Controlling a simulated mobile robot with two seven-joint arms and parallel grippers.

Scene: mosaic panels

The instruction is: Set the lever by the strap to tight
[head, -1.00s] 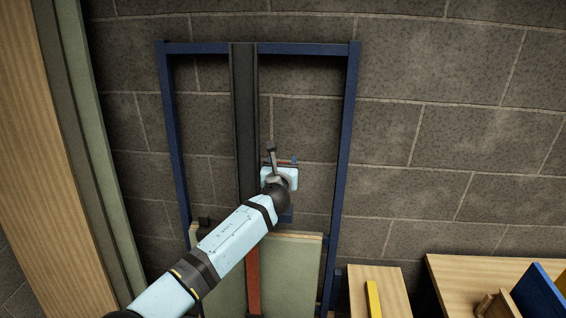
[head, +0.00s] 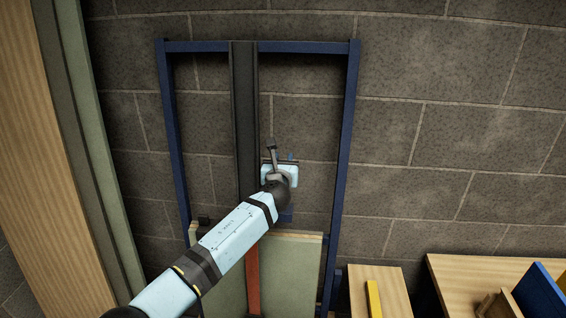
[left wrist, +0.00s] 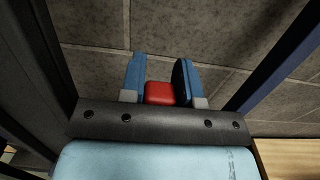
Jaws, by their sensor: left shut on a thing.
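My left gripper (head: 290,157) is in front of the blue frame, just right of the dark upright post. In the left wrist view my left gripper (left wrist: 160,78) has its two blue fingers closed around a red block-like grip (left wrist: 160,93), which looks like the lever's handle. The rest of the lever is hidden by my gripper and wrist, so its setting cannot be read. An orange-red strap (head: 252,280) runs down the front of a pale panel (head: 292,275) below the gripper. My right gripper is not in view.
The blue frame (head: 350,130) stands against a grey block wall with the dark post (head: 245,110) in it. A wooden table (head: 455,275) with a blue board (head: 540,292) and a bench with a yellow bar (head: 373,298) are at lower right. Tall boards stand at left.

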